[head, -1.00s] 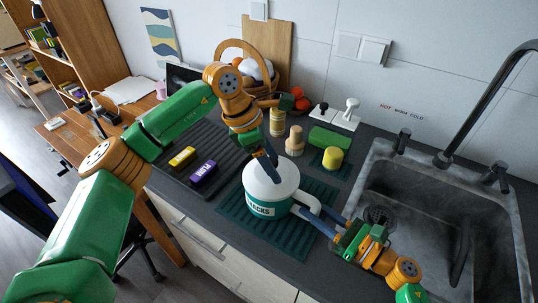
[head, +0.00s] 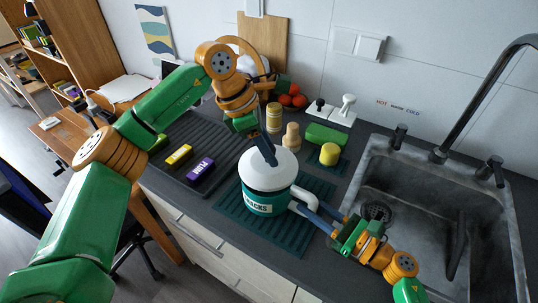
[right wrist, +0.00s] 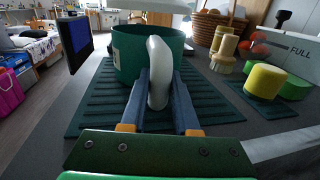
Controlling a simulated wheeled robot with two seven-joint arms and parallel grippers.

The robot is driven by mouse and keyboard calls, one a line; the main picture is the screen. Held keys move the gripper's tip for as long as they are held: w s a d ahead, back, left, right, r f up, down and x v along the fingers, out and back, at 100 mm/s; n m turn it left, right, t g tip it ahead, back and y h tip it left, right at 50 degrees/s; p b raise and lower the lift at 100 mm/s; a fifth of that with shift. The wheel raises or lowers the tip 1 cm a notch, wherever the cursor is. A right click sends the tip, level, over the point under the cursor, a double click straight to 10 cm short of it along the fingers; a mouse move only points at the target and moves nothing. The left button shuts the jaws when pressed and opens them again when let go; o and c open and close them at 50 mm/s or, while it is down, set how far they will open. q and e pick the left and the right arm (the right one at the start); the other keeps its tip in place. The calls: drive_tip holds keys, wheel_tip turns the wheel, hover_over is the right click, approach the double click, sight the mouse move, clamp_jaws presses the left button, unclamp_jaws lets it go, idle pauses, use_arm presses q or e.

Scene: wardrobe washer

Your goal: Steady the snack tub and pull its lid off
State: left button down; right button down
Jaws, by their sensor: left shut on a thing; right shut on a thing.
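The green snack tub (head: 264,203) stands on a dark green ribbed mat (head: 292,236); it also shows in the right wrist view (right wrist: 128,62). Its white lid (head: 262,178) is above it, held up by my left gripper (head: 266,157), which is shut on the lid's top. In the right wrist view the lid (right wrist: 135,4) is clear of the tub's rim, with a gap between. My right gripper (head: 311,212) is shut on the tub's white side handle (right wrist: 157,65), with a finger on each side. The tub is upright.
The sink (head: 440,190) is at the right. A purple block (head: 200,171) and yellow block (head: 179,155) lie on the left drainboard.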

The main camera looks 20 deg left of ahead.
idle(0.3)
drive_tip(key=c, duration=0.6)
unclamp_jaws()
drive_tip(key=shift+w, duration=0.1)
drive_tip(key=v, duration=1.2)
drive_tip(key=shift+r, duration=0.1)
